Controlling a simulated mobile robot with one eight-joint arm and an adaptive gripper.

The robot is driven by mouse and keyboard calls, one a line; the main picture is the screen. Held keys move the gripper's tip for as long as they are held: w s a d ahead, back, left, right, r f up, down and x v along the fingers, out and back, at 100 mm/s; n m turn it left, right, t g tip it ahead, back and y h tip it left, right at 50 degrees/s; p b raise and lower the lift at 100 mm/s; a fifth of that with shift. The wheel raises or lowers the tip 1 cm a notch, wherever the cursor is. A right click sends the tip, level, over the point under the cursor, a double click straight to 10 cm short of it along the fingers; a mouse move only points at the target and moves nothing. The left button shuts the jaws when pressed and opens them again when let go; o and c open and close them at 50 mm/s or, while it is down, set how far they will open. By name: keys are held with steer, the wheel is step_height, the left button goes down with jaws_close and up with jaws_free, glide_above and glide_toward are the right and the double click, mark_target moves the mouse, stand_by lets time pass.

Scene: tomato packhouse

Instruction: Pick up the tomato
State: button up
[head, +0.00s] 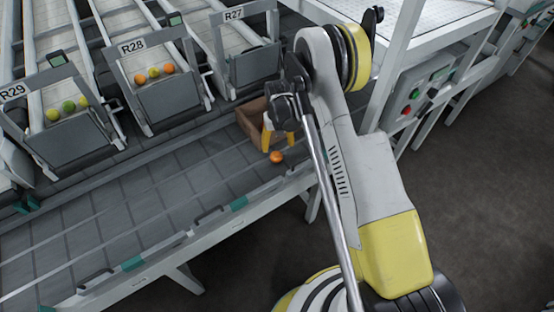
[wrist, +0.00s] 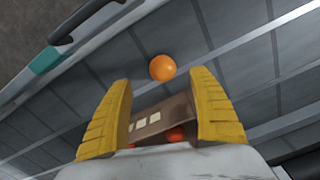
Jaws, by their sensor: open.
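An orange tomato (head: 276,157) lies on the grey slatted belt near its front edge. In the wrist view the tomato (wrist: 163,67) sits just beyond the fingertips, a little left of the middle between them. My gripper (head: 278,137) points down over the belt, beside the tomato and apart from it. Its two yellow fingers (wrist: 161,88) are spread wide with nothing held between them.
A brown box (head: 249,119) stands on the belt behind my gripper; the wrist view shows red tomatoes (wrist: 175,134) at it. Chutes R27, R28 (head: 168,95) and R29 line the back. A rail (head: 190,238) edges the front. The belt is clear to the left.

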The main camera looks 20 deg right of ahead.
mark_target(277, 154)
steer(key=f+b, duration=0.1)
steer(key=f, duration=0.1)
steer(key=f+b, duration=0.1)
steer(key=f, duration=0.2)
steer(key=f+b, duration=0.1)
steer(key=f, duration=0.2)
steer(key=shift+a+b, duration=0.25)
steer(key=shift+b, duration=0.15)
steer(key=c, duration=0.9)
